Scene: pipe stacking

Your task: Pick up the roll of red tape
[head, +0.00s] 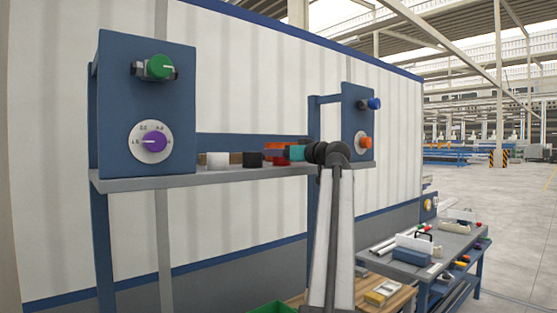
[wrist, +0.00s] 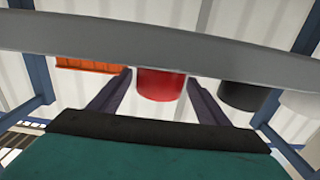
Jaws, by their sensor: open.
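The roll of red tape (wrist: 160,86) shows in the wrist view, at the grey shelf edge and in line with the gap between my fingers. In the head view the red roll (head: 279,160) is a small red patch on the shelf, partly covered by my gripper. My gripper (wrist: 160,80) is open, with one dark finger on each side of the roll in the picture. I cannot tell whether the fingertips reach around it. In the head view the teal gripper body (head: 296,153) is at the shelf, right of the roll.
A black roll (head: 253,159) and a white roll (head: 217,159) stand left of the red one on the grey shelf (head: 150,180). An orange object (wrist: 92,65) is on the red roll's other side. Blue panels with knobs (head: 148,105) flank the shelf. A cluttered workbench (head: 430,250) stands lower right.

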